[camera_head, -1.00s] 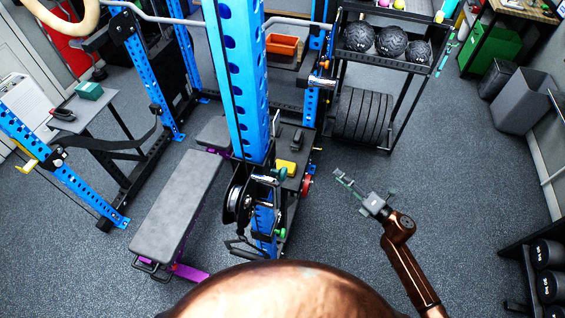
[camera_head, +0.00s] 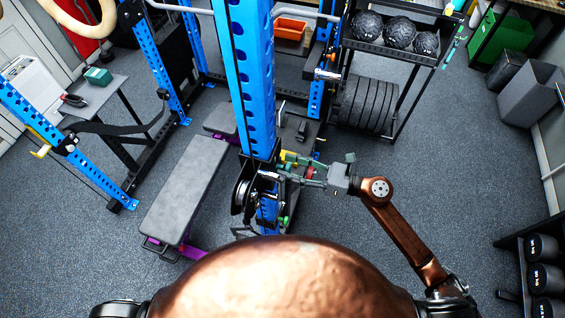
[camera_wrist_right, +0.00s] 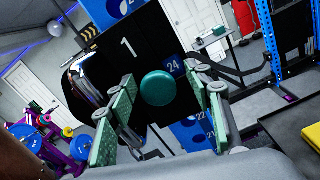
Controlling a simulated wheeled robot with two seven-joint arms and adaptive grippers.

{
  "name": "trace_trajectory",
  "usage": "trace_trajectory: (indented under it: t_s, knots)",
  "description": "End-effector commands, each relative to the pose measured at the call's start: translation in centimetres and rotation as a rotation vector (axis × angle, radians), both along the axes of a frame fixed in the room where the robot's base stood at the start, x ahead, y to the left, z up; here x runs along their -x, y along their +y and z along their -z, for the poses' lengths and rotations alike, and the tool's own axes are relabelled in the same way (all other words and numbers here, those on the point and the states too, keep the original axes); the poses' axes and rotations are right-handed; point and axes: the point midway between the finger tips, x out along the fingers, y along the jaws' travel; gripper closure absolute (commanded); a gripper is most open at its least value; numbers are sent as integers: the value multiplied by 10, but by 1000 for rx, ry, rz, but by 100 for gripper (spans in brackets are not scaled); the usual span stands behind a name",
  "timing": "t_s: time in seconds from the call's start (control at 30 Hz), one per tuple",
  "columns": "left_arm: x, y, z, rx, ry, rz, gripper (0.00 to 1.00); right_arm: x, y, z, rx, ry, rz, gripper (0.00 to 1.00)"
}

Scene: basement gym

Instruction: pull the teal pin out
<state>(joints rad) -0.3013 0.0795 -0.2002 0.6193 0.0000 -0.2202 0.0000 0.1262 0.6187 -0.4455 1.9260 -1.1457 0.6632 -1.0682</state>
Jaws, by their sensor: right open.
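The teal pin shows in the right wrist view as a round teal knob (camera_wrist_right: 158,88) facing the camera, set against a black bracket (camera_wrist_right: 127,50) marked 1 on the blue upright. In the head view my gripper and the bracket mostly hide the pin. My right gripper (camera_head: 286,168) reaches in from the right beside the blue rack upright (camera_head: 248,80). Its green-padded fingers (camera_wrist_right: 160,105) are open, one on each side of the knob. I see gaps between the pads and the knob. My left gripper is not in view.
A grey bench (camera_head: 187,190) stands left of the upright. A rack with black balls (camera_head: 398,33) and plates is at the back right. Dumbbells (camera_head: 543,278) sit at the right edge. The floor (camera_head: 450,170) between them is open.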

Motion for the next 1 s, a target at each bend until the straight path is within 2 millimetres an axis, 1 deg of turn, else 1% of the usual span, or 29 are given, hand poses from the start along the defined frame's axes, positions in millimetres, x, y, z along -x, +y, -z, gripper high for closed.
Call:
trace_trajectory:
  t_s: [0.13, 0.37, 1.0]
  knots:
    - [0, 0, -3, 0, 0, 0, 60, -2, 7, 0, 0, 0, -1, 53]
    - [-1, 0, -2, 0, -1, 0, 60, -2, 8, 1, 0, 1, -2, 54]
    - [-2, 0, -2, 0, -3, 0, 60, -4, 7, 1, 1, 1, 1, 98]
